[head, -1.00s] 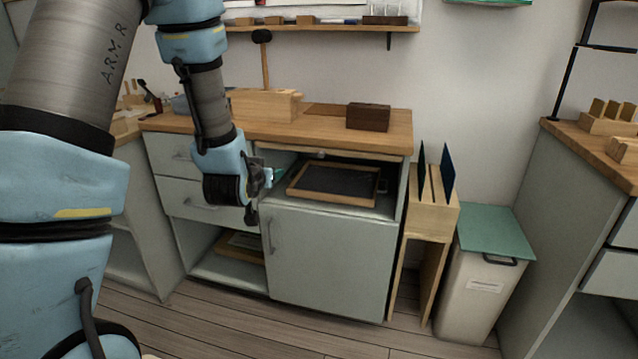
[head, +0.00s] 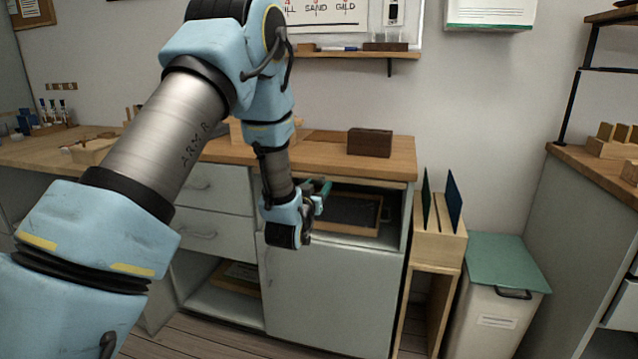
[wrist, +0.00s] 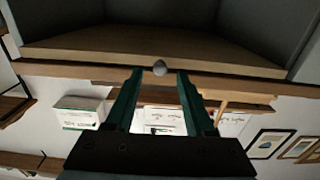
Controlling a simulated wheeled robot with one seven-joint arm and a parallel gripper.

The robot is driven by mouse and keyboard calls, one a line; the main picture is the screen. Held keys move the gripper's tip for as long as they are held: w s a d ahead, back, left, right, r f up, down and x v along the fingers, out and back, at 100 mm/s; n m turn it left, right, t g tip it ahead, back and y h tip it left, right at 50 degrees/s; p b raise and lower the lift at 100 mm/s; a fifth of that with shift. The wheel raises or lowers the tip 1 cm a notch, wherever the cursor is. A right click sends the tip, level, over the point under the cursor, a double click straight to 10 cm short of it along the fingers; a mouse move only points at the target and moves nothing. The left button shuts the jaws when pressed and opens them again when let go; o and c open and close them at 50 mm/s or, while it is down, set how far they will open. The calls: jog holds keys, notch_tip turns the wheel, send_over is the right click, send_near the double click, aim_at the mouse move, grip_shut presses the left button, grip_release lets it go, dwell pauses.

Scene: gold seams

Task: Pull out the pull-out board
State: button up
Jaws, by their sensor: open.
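The pull-out board (head: 368,181) shows as a thin wooden strip just under the worktop, above the open niche of the grey cabinet. My gripper (head: 322,188) is in front of the niche's upper left part. The arm hides the knob in the head view.
A wooden-framed dark tray (head: 350,208) lies in the niche below the board. A dark brown box (head: 369,142) sits on the worktop (head: 400,169). A wooden rack with dark panels (head: 440,240) and a green-lidded bin (head: 497,300) stand to the right.

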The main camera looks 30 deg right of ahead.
jog(key=shift+x, duration=0.9)
grip_shut()
dwell(0.9)
